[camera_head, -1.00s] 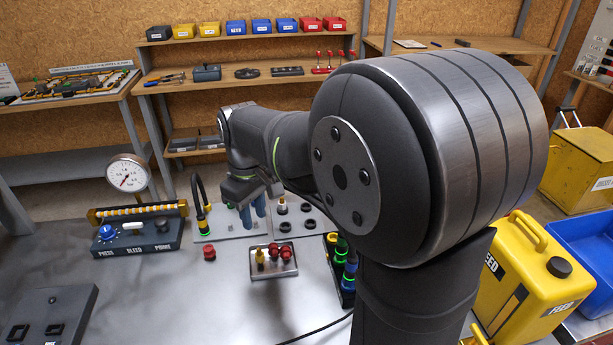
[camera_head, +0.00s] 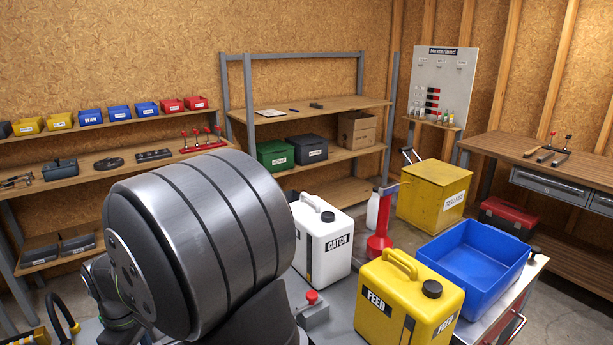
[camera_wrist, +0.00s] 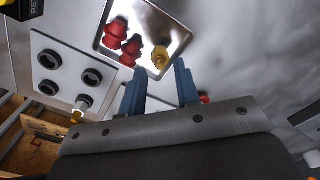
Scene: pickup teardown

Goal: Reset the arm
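My gripper (camera_wrist: 160,73) shows in the wrist view with its two blue fingers apart and nothing between them. Just past the fingertips is a metal tray (camera_wrist: 187,38) holding red fittings (camera_wrist: 131,48) and a yellow fitting (camera_wrist: 160,57). I cannot tell the height of the fingers above the tray. In the head view my arm's large joint fills the lower left and my gripper is hidden or out of frame.
A light plate (camera_wrist: 60,62) with dark rings lies left of the tray. In the head view, the white CATCH can (camera_head: 322,245), red-topped button box (camera_head: 313,311), yellow FEED can (camera_head: 408,305) and blue bin (camera_head: 478,262) stand right of my arm. Shelves line the wall.

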